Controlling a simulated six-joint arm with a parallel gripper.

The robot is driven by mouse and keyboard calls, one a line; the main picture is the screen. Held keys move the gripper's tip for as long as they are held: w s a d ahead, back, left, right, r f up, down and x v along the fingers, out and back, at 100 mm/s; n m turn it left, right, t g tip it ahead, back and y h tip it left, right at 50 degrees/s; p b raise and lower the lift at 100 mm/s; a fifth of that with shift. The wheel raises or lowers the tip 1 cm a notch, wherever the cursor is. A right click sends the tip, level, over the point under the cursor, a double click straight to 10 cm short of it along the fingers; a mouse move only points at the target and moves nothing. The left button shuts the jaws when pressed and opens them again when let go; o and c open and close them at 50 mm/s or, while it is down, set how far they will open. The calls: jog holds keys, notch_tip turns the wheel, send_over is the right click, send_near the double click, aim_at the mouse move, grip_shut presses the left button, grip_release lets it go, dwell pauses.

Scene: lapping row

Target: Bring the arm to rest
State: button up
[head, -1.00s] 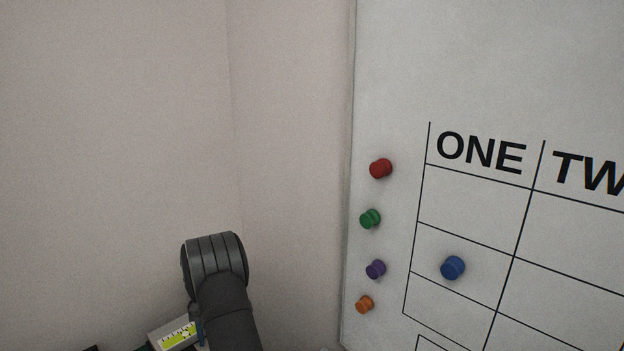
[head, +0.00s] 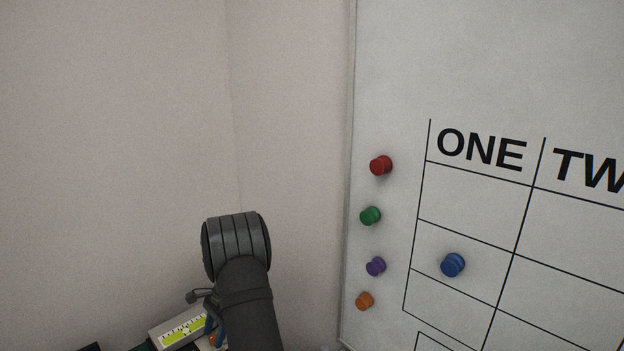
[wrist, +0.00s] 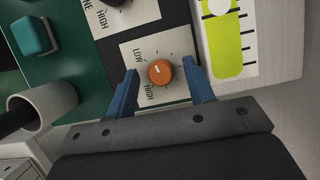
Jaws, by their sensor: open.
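My gripper (wrist: 165,92) shows in the wrist view, its two blue fingers apart. An orange knob (wrist: 160,72) on a white plate marked LOW and HIGH (wrist: 141,58) lies between the fingers in the picture. I cannot tell how far the fingertips are from the plate. In the head view my dark arm (head: 245,285) rises from the bottom edge, and the gripper is mostly hidden behind it.
The wrist view shows a green panel (wrist: 75,55) with a teal button (wrist: 35,37), a yellow-green gauge (wrist: 228,42) and a grey cylinder (wrist: 45,108). In the head view a whiteboard (head: 480,60) with coloured magnets, including a blue one (head: 453,265), stands right. Bare wall is at left.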

jog(key=shift+m, duration=0.6)
dwell(1.0)
jog(key=n+h, duration=0.1)
jog(key=n, duration=0.2)
jog(key=shift+w+a+n, duration=0.1)
jog(key=shift+n, duration=0.3)
jog(key=n+g+h, duration=0.1)
jog(key=n, duration=0.2)
jog(key=shift+a, duration=0.1)
jog(key=n+h, duration=0.1)
jog(key=n, duration=0.2)
jog(key=n+h, duration=0.1)
jog(key=n, duration=0.2)
jog(key=shift+a+n+h, duration=0.1)
jog(key=shift+n+h, duration=0.2)
